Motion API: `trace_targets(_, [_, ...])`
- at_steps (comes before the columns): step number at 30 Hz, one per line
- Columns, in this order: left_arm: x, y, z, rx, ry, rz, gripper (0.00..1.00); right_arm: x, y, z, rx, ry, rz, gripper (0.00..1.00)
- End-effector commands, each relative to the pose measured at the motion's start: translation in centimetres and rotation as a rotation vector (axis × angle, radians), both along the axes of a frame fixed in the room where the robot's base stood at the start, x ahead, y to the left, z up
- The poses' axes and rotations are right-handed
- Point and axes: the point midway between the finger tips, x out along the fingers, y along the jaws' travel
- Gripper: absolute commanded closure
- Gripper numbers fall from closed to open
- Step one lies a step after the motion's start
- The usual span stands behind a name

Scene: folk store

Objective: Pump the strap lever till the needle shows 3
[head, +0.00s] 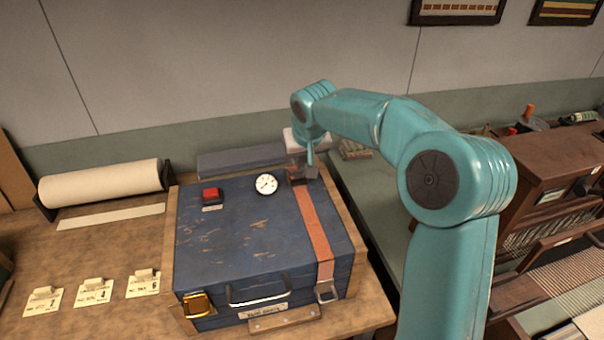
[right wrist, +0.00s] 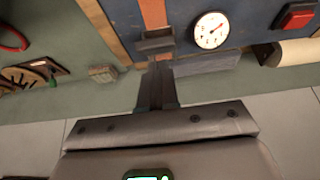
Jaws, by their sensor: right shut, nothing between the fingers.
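A worn blue case (head: 225,245) lies on the bench with an orange strap (head: 314,232) running over its right side. A small grey lever (right wrist: 155,42) sits at the strap's far end, beside the case's back edge. A white round gauge (head: 266,184) is set in the lid left of the strap; it also shows in the right wrist view (right wrist: 210,30). Its needle is visible, but the number is too small to read. My right gripper (head: 312,172) is shut and empty, its fingertips (right wrist: 158,68) close to the lever; whether they touch is unclear. My left gripper is out of view.
A red button (head: 210,194) is on the lid's back left. A brass latch (head: 197,304) and handle (head: 257,299) are at the front. Several numbered cards (head: 93,291) and a paper roll (head: 100,184) lie left. A wooden cabinet (head: 545,160) stands right.

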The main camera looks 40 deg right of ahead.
Motion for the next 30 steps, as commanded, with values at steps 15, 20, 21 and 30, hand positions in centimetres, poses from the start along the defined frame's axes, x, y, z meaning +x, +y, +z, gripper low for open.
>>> trace_targets(15, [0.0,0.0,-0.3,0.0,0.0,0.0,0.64,0.0,0.0,-0.3,0.0,0.0,0.0,1.0])
trace_targets(20, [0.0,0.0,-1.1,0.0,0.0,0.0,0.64,-0.1,0.1,-1.1,0.0,0.0,0.0,1.0])
trace_targets(21, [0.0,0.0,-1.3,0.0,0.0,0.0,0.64,-0.1,0.1,-1.3,0.0,0.0,0.0,1.0])
trace_targets(30, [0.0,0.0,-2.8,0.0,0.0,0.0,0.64,-0.3,0.2,-2.8,0.0,0.001,0.0,1.0])
